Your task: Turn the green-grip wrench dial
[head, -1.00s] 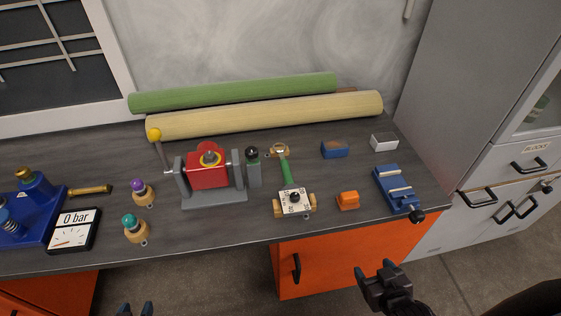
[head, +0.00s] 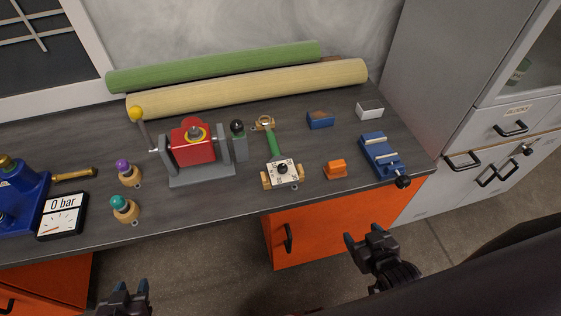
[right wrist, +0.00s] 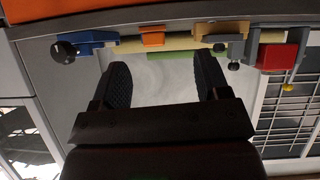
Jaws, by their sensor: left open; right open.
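The green-grip wrench (head: 273,142) lies on the dark workbench in the head view, its ring end pointing to the back wall. At its front end is a white square dial plate with a black knob (head: 282,169), on a wooden block. My left gripper (head: 126,292) is at the bottom edge, in front of the bench and well away from the dial. My right gripper (head: 366,239) is in front of the orange cabinet, below and right of the dial. In the right wrist view its fingers (right wrist: 160,82) are apart with nothing between them.
A red device in a grey stand (head: 192,145) stands left of the wrench. An orange block (head: 335,169), a blue block (head: 320,120) and a blue vise (head: 381,153) are to its right. Two fabric rolls (head: 250,86) lie behind.

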